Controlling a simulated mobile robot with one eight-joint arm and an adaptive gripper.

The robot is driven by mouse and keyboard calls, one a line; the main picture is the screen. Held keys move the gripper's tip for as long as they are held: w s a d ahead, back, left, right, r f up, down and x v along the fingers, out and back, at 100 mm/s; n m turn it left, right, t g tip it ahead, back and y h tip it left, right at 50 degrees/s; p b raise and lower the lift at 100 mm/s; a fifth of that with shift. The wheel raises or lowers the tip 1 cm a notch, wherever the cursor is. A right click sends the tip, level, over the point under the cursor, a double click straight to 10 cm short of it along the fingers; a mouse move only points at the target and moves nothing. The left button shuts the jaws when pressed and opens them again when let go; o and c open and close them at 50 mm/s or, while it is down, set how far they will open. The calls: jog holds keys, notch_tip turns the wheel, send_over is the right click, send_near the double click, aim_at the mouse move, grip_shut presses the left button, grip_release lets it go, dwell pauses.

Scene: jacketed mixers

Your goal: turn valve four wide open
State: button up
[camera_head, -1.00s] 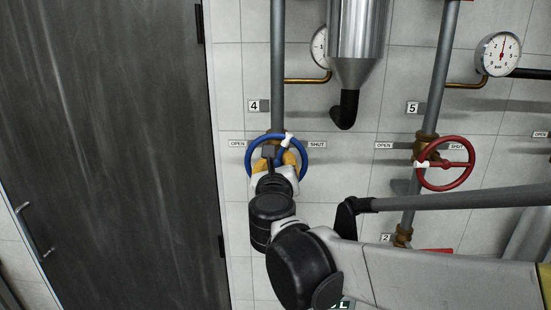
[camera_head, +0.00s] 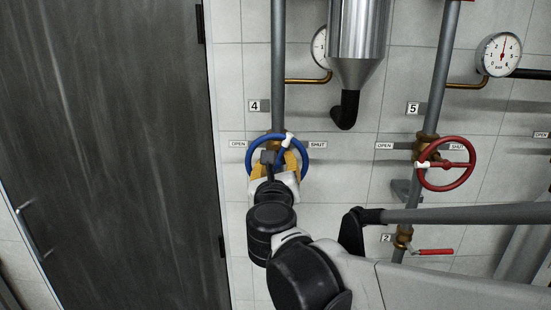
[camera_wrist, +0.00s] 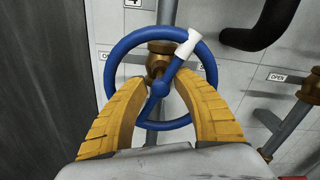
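Valve four is a blue handwheel (camera_head: 248,150) on a vertical grey pipe under the "4" label (camera_head: 254,106). It also shows in the wrist view (camera_wrist: 118,52), with a brass body behind it. A white marker (camera_wrist: 188,43) sits on its rim at the upper right, between the OPEN label (camera_head: 238,144) and the SHUT label (camera_head: 318,145), nearer SHUT. My gripper (camera_wrist: 159,82) is at the wheel, its yellow fingers apart on either side of the blue hub and spoke. A gap shows between each fingertip and the hub; exact depth is unclear.
A red handwheel (camera_head: 471,178), valve five, stands to the right, with a red lever valve (camera_head: 434,251) below it. A steel vessel with a black elbow (camera_head: 345,110) hangs between the pipes. A dark door (camera_head: 110,150) fills the left side.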

jog(key=s, duration=0.9)
jog(key=shift+s+a, duration=0.15)
jog(key=shift+s, duration=0.05)
